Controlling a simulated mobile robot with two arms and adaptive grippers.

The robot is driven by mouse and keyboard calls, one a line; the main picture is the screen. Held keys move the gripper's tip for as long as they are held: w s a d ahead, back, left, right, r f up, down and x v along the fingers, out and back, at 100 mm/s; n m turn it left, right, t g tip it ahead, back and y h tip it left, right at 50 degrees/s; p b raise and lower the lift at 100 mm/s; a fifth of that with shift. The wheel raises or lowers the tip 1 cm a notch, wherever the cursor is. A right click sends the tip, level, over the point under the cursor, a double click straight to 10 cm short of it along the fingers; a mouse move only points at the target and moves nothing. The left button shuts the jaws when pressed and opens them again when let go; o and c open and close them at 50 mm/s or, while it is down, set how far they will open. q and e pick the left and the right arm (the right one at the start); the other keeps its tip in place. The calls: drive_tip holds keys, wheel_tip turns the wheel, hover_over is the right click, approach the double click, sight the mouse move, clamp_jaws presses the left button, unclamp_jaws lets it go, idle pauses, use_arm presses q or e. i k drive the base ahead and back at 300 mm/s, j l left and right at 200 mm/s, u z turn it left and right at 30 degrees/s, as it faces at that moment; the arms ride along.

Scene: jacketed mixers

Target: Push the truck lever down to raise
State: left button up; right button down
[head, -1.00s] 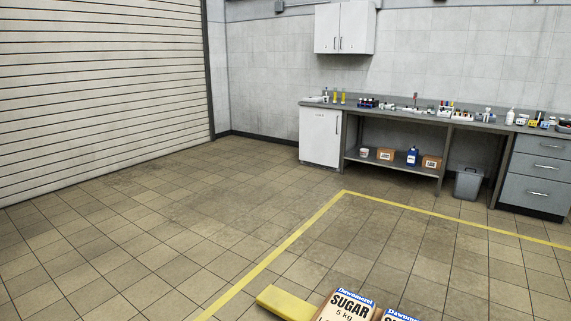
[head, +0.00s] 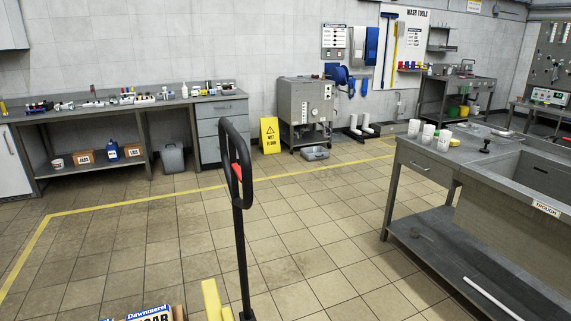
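The truck's black handle (head: 226,160) stands upright in the lower middle of the head view, a loop on top of a dark shaft. A red lever (head: 239,172) sits inside the loop. Part of the yellow truck body (head: 212,299) shows at the bottom edge, left of the shaft. Neither of my grippers is in the view.
A steel table with a trough (head: 447,171) stands on the right. A yellow wet-floor sign (head: 270,135) and a steel cabinet machine (head: 306,110) stand by the back wall. A bench (head: 95,113) runs along the left. Tiled floor is clear between them.

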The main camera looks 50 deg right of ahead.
sight(237, 168)
drive_tip(key=k+l+z, duration=0.2)
drive_tip(key=l, duration=0.7)
drive_tip(key=l+z, duration=0.25)
drive_tip(key=l, duration=0.65)
